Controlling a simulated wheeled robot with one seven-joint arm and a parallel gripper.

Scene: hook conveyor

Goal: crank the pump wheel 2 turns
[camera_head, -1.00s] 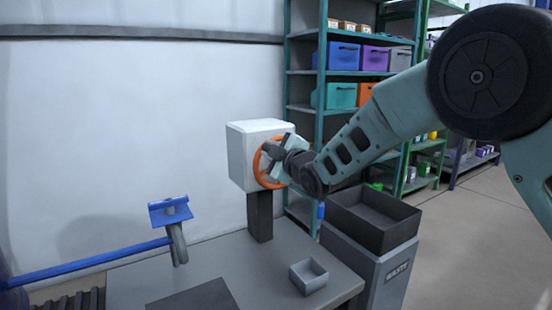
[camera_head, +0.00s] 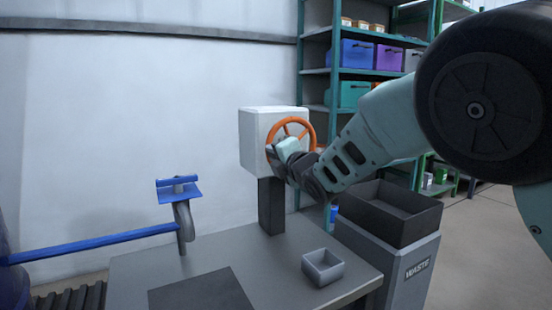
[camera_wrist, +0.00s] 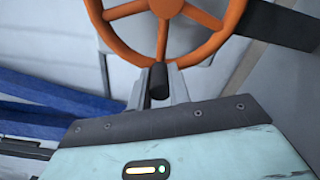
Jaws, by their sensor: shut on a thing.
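The orange pump wheel (camera_head: 291,126) is mounted on the front of a white box (camera_head: 256,130) on a dark post (camera_head: 271,205). My gripper (camera_head: 275,153) is at the wheel's lower left in the head view. In the wrist view the wheel (camera_wrist: 163,28) fills the top, with its rim and spokes in sight. There my gripper (camera_wrist: 158,88) is shut on the dark crank handle (camera_wrist: 158,80), which stands out at the rim. The far end of the handle, where it meets the wheel, is partly hidden.
A grey table (camera_head: 245,250) carries a small grey open box (camera_head: 323,266) and a dark flat plate (camera_head: 201,292). A waste bin (camera_head: 401,262) stands to the right. A blue bar (camera_head: 95,244) and hook with a blue piece (camera_head: 178,190) are at the left. Shelves (camera_head: 345,73) stand behind.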

